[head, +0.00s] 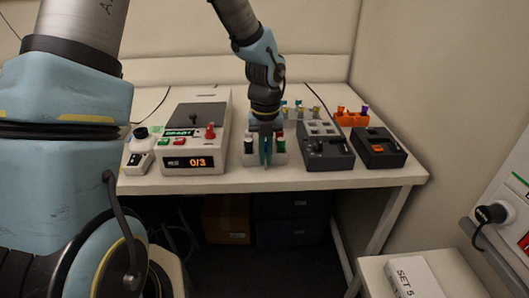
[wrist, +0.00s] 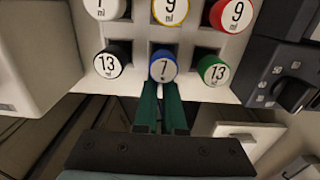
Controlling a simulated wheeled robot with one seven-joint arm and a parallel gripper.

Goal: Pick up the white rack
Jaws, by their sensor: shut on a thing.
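The white rack (head: 281,159) stands on the table in the head view, behind and around my fingers. In the wrist view its top face (wrist: 137,32) fills the upper middle and holds several capped vials, marked 7, 9 and 13. My gripper (head: 265,152) points down at the front middle of the rack. In the wrist view the green fingers (wrist: 161,103) are close together at the rack's front edge, just below the blue-capped vial (wrist: 162,67). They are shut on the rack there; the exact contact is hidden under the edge.
A white device with a 0/3 display (head: 197,145) stands close left of the rack. A grey device (head: 322,147) stands close right, with a dark device (head: 379,149) beyond it. An orange rack (head: 352,118) and several small vials stand behind. The table's front edge (head: 270,182) is near.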

